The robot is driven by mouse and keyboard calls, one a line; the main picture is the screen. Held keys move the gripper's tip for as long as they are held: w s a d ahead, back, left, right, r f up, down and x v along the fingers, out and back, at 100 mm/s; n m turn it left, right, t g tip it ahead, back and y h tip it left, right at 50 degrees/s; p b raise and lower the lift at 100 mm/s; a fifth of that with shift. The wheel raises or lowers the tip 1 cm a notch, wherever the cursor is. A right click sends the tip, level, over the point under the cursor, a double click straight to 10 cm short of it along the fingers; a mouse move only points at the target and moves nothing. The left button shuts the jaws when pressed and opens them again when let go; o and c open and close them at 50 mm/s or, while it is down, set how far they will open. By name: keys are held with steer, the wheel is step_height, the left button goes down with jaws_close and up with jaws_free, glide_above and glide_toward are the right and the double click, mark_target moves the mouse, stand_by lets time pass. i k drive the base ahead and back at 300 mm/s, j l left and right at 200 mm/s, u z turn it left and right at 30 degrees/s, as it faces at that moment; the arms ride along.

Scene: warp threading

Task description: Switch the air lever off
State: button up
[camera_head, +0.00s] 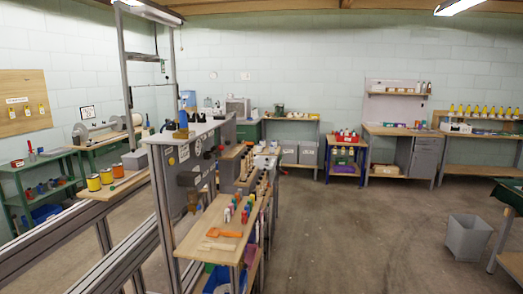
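No air lever can be clearly made out at this size. A grey machine cabinet (172,196) stands left of the middle. Its front carries a small yellow sign (184,153), a round light dial-like part (198,146) and dark grey blocks (188,179). I cannot tell whether any of these is the lever or which way a lever points. My gripper is not in view.
A wooden shelf (190,246) with small coloured bottles juts from the cabinet's front. Metal rails (118,262) run along the left. A grey bin (467,237) stands at right. The concrete floor (350,235) between is clear. Benches line the back wall.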

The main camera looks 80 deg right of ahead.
mark_target(221, 148)
steer(key=z, duration=2.2)
steer(key=i+l, duration=1.9)
steer(key=i+j+u, duration=0.05)
